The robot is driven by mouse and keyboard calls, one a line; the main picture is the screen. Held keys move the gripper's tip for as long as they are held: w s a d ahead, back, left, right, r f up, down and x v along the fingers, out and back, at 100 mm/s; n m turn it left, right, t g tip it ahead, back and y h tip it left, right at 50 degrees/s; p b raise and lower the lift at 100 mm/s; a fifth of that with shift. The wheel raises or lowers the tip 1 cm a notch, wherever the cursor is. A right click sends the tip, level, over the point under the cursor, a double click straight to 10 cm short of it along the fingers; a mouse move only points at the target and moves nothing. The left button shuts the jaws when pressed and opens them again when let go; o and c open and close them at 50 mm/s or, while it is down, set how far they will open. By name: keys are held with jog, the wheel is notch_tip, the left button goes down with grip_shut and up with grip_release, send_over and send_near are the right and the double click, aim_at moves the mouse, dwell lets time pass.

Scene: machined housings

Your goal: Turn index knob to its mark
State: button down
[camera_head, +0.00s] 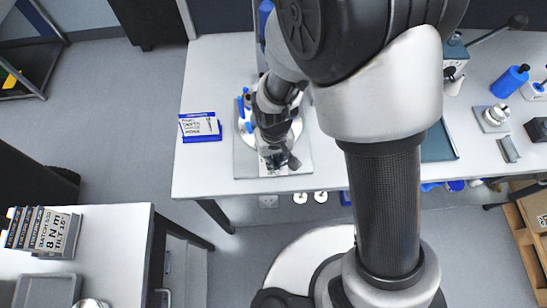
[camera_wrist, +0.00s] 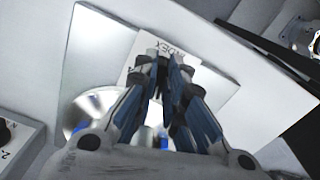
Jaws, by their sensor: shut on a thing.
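My gripper (camera_wrist: 163,72) points down at the plate beside the label lettered "INDEX" (camera_wrist: 168,48) in the wrist view. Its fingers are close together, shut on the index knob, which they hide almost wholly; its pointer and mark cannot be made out. In the head view my gripper (camera_head: 277,155) is over the front part of a light grey base plate (camera_head: 245,163). A round shiny metal disc (camera_wrist: 88,108) lies behind the fingers on the plate, with blue parts (camera_head: 241,108) standing at its left side in the head view.
A blue-edged card stand (camera_head: 200,127) is left of the plate on the white table (camera_head: 205,85). At the right are a blue cylinder (camera_head: 510,82), a metal fitting on a square base (camera_head: 493,117) and a dark green mat (camera_head: 437,145). The table's front edge is close to the plate.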

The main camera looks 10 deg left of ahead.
aim_at(275, 162)
jog(key=shift+n, duration=0.7)
jog(key=c, duration=1.7)
grip_release()
jog(key=shift+o, duration=0.2)
notch_tip(275, 162, up, 12)
